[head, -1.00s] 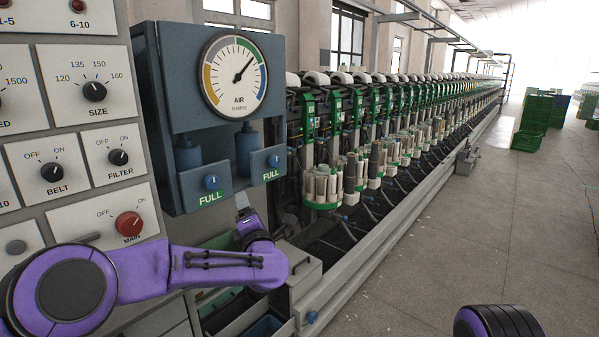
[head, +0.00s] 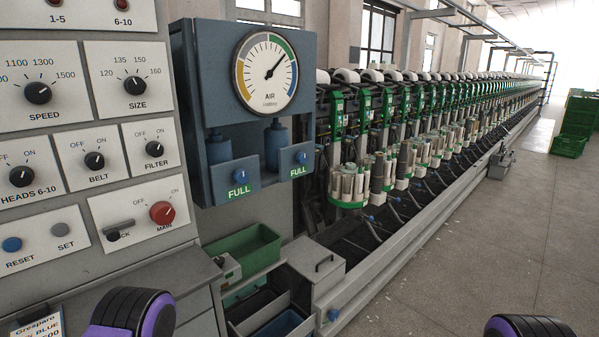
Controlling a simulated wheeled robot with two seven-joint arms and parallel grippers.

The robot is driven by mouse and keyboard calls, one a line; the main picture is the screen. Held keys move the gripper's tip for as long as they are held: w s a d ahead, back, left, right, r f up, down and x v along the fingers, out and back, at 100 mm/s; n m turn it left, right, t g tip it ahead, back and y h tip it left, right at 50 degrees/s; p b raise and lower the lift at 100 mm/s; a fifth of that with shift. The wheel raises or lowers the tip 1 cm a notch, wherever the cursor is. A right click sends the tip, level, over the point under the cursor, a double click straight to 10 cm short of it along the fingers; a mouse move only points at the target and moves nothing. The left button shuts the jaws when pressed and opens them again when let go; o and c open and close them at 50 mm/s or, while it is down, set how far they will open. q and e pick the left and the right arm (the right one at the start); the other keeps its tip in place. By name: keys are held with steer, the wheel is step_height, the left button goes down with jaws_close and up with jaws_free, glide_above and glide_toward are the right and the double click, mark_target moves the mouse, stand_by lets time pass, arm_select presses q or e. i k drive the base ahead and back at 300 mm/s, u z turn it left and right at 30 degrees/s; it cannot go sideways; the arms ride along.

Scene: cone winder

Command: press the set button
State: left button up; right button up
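The set button (head: 61,229) is a small grey round button above the label SET, low on the control panel at the left of the head view. A blue reset button (head: 12,244) sits to its left on the same plate. No gripper touches the set button. Only a purple and black part of each of my arms shows at the bottom edge, one left of centre and one at the right. Both grippers are out of view.
The red main switch (head: 162,212) and a lock lever (head: 119,231) are right of the set button. Belt (head: 94,161) and filter (head: 153,149) knobs are above. A green bin (head: 241,249) and a grey box (head: 316,268) stand right of the panel.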

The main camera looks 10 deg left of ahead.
mark_target(61, 230)
steer(key=u, duration=1.8)
